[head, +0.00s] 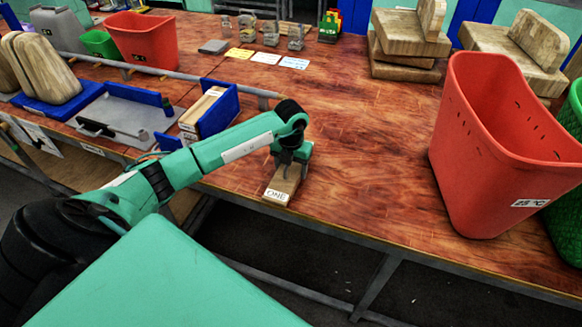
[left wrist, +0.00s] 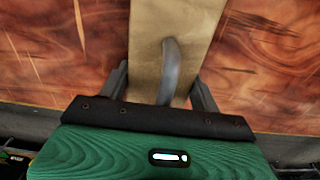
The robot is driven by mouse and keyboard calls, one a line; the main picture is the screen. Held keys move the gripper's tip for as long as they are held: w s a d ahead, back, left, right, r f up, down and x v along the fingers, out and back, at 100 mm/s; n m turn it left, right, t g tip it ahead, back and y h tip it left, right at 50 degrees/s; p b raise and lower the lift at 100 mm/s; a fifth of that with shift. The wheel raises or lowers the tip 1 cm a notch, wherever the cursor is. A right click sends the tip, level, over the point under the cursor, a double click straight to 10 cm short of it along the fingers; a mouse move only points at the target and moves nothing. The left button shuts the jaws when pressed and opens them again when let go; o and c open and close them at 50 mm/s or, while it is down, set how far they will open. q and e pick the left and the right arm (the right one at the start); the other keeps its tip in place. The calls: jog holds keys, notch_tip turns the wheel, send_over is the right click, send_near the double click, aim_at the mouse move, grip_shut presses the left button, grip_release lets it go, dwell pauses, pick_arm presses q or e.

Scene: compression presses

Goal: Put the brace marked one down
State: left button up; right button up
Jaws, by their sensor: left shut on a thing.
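The brace marked one (head: 280,186) is a small wooden block with a white label reading ONE on its front end. It is at the front edge of the wooden table (head: 350,130) in the head view. My left gripper (head: 291,166) is over it, pointing down, and shut on it. In the left wrist view the tan brace (left wrist: 150,45) runs between the two fingers of the left gripper (left wrist: 163,95), with a grey curved handle (left wrist: 171,70) on its top. I cannot tell whether the brace touches the table. My right gripper is not in view.
A tall red bin (head: 490,150) stands on the right. A blue holder (head: 224,108) with a wooden block is left of my gripper. Wooden blocks (head: 405,45) are stacked at the back. The table between gripper and red bin is clear.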

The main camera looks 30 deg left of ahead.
pick_arm(q)
jog(key=shift+f, duration=0.15)
jog(key=o, duration=1.5)
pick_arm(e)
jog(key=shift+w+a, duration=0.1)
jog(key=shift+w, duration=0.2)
pick_arm(q)
jog(key=shift+r, duration=0.65)
notch_tip(320, 180, up, 11)
jog(key=shift+r+b, duration=0.1)
jog(key=shift+b, duration=1)
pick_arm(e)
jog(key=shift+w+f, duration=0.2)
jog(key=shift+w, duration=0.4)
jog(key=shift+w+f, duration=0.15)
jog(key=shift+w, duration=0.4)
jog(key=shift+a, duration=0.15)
